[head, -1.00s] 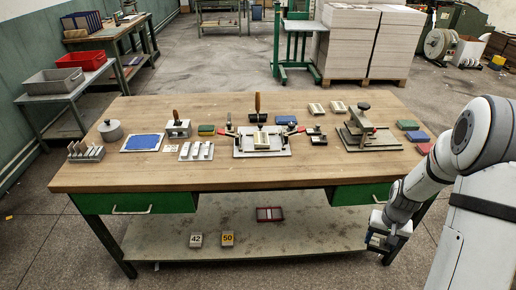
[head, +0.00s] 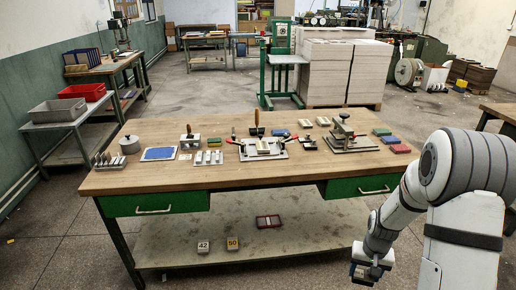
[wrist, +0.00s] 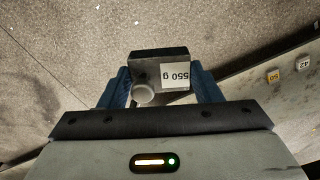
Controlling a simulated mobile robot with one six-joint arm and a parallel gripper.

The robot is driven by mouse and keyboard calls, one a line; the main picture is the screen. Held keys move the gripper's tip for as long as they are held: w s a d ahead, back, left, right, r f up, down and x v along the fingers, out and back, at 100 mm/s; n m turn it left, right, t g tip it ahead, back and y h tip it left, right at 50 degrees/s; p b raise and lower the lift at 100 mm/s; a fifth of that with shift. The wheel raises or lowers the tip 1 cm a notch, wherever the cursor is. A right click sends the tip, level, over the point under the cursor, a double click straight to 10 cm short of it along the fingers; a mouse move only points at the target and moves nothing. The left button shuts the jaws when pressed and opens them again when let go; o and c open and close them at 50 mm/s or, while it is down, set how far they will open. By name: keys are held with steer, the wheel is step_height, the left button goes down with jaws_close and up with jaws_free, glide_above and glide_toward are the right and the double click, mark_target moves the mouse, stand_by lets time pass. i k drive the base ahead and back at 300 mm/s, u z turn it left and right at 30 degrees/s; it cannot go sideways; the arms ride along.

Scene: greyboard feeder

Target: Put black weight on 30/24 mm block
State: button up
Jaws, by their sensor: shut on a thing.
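My gripper (head: 367,270) hangs in front of the bench's right end, at about the height of the lower shelf. In the wrist view its two blue fingers (wrist: 161,80) are shut on a black weight (wrist: 146,62) with a white "550 g" label and a round pale knob. The floor shows beyond the weight. No 30/24 mm marking is readable, so I cannot tell which block that is. On the bench stand a holder with pale blocks (head: 209,158) and a central fixture with red-handled clamps and a pale block (head: 262,147).
Blocks marked 42 (head: 203,246) and 50 (head: 232,243) lie on the lower shelf. Open floor lies in front.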

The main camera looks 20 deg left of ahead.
mark_target(263, 146)
steer(key=u, duration=0.8)
steer(key=i, duration=1)
steer(key=u, duration=0.05)
